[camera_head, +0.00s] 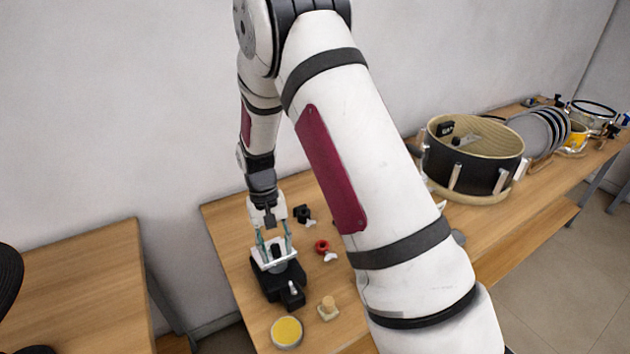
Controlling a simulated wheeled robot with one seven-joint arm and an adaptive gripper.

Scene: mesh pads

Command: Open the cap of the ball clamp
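A black clamp-like device (285,290) with a pale top plate stands on the wooden table at lower centre in the head view. I take it to be the ball clamp, but its cap is too small to make out clearly. A dark upright part (276,251) shows at its top. My gripper (275,258) points down over the device, with its two teal fingers apart on either side of that dark part. The gripper looks open. I cannot tell whether the fingertips touch the plate.
A yellow round dish (287,332), a small beige-topped piece (328,308), a red ring-like part (322,246) and a black part (302,213) lie nearby. A large drum (473,160) and several stacked discs (540,130) stand further right. My arm hides the table's middle.

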